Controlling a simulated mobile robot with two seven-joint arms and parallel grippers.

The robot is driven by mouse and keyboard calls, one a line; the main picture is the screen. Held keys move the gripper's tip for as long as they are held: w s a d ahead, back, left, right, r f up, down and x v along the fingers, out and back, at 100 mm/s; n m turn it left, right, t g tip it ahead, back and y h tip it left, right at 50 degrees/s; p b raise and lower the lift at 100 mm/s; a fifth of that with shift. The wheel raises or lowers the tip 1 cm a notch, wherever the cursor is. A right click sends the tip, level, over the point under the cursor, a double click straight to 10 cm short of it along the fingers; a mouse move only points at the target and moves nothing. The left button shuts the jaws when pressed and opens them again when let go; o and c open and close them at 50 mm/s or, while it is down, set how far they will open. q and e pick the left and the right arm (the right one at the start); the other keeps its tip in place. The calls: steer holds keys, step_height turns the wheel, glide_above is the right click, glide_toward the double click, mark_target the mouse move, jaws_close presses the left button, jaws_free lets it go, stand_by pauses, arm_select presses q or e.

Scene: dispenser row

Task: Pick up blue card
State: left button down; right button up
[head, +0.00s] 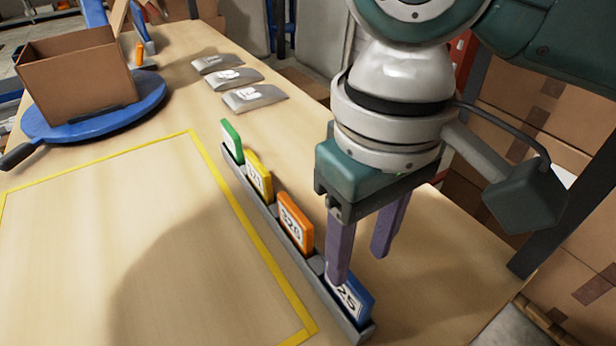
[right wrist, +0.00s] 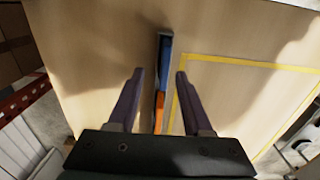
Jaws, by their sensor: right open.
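The blue card (head: 355,300) stands upright in the near end slot of a long grey rack (head: 356,332) on the table. Its printed number is partly hidden behind a finger of my right gripper (head: 361,267). The right gripper is open, points down and is empty, just above and around the near end of the rack. In the right wrist view, the blue card (right wrist: 165,50) appears as a thin strip between and beyond the fingertips of the gripper (right wrist: 160,72). My left gripper is not in view.
Orange (head: 295,224), yellow (head: 259,177) and green (head: 232,141) cards stand in the same rack. A yellow-taped area (head: 100,240) left of the rack is clear. A cardboard box (head: 78,75) sits on a blue turntable (head: 150,90). Three grey dispensers (head: 255,98) lie farther back.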

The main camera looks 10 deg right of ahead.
mark_target(347, 285)
steer(key=f, duration=0.4)
steer(key=f+b, duration=0.1)
steer(key=f, duration=0.1)
steer(key=shift+s+a+f, duration=0.1)
steer(key=shift+a+f, duration=0.15)
steer(key=shift+a, duration=0.1)
jaws_close()
